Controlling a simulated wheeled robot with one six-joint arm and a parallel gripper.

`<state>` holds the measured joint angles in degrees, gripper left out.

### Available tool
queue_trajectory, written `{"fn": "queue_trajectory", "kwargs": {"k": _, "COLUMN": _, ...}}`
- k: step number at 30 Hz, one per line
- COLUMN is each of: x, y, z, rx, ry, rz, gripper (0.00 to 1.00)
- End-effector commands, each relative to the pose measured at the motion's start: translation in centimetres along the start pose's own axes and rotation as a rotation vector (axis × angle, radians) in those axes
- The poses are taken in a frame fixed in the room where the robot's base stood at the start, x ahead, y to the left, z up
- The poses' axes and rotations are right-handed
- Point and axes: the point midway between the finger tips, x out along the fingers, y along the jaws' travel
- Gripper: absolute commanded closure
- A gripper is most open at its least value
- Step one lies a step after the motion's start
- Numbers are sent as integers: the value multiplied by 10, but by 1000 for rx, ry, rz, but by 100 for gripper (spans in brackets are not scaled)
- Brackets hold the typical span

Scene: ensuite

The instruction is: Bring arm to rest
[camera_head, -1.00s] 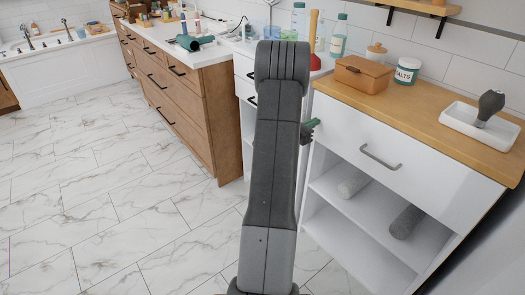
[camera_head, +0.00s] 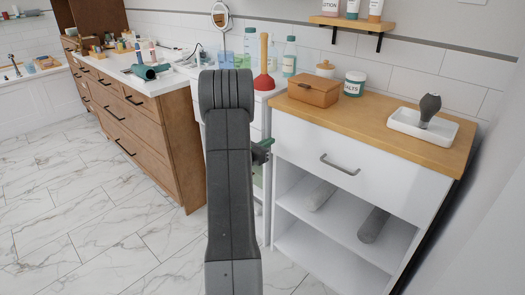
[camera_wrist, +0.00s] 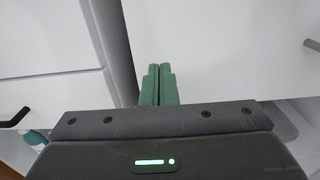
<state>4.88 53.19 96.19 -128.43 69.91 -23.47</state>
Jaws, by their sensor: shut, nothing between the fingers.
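My arm stands upright in the middle of the head view, its grey links hiding part of the white cabinet behind. My gripper (camera_head: 264,146) pokes out to the right of the arm, its green fingers in front of the gap beside the wooden-topped white cabinet (camera_head: 310,148). In the wrist view my gripper (camera_wrist: 159,84) shows its two green fingers pressed together, shut and empty. White cabinet fronts fill the view beyond them. I cannot tell the exact distance from the fingers to these fronts.
The wooden top holds a brown box (camera_head: 315,90), a salts jar (camera_head: 354,83) and a white tray (camera_head: 423,126) with a dark object. A red plunger (camera_head: 264,82) stands on the white counter. Rolled towels (camera_head: 373,225) lie on the open shelf. Marble floor (camera_head: 75,220) at left is clear.

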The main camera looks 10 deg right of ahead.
Motion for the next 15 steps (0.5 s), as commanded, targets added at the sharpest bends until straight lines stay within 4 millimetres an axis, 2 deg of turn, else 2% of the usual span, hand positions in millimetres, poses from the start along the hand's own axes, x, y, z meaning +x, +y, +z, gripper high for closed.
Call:
{"fn": "queue_trajectory", "kwargs": {"k": 3, "x": -31, "y": 3, "z": 0, "rx": -4, "ry": 3, "rz": 5, "gripper": 100}}
{"fn": "queue_trajectory", "kwargs": {"k": 9, "x": -75, "y": 3, "z": -1, "rx": -4, "ry": 3, "rz": 5, "gripper": 100}}
{"fn": "queue_trajectory", "kwargs": {"k": 15, "x": -98, "y": 2, "z": -2, "rx": -3, "ry": 3, "rz": 2, "gripper": 100}}
